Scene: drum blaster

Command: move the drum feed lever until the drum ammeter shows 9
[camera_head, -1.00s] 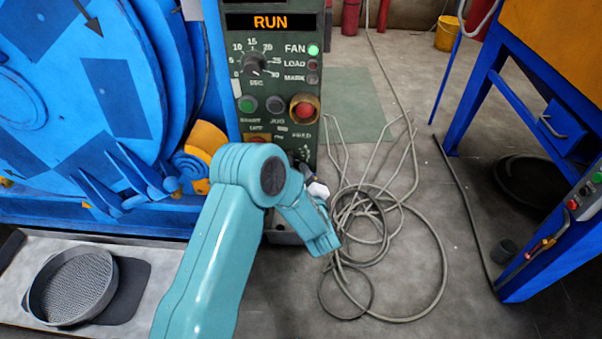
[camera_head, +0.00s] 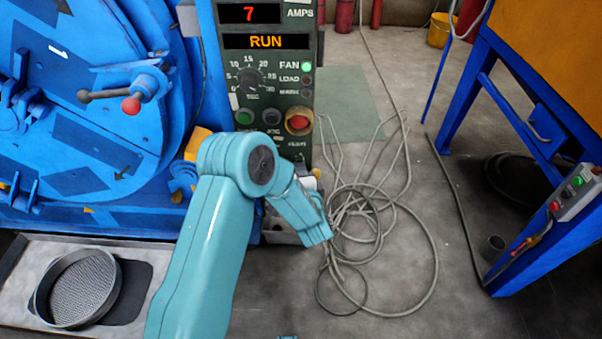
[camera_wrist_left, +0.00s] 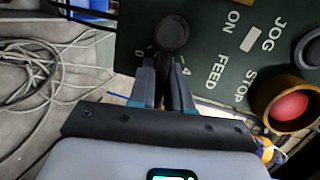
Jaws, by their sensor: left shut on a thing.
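The drum ammeter (camera_head: 249,13) on the dark green panel shows a red 7 beside the word AMPS. In the left wrist view the feed lever (camera_wrist_left: 172,36) has a round black knob and stands by the FEED label and its scale. My left gripper (camera_wrist_left: 163,88) is shut on the lever below the knob. In the head view my teal left arm reaches up to the panel's lower edge and hides the lever and most of the gripper.
The RUN display (camera_head: 266,41) is lit, and the FAN lamp is green. A red stop button (camera_head: 298,122) sits close above the lever area. The blue drum (camera_head: 80,110) stands at the left. Loose cables (camera_head: 365,225) lie on the floor right of the panel.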

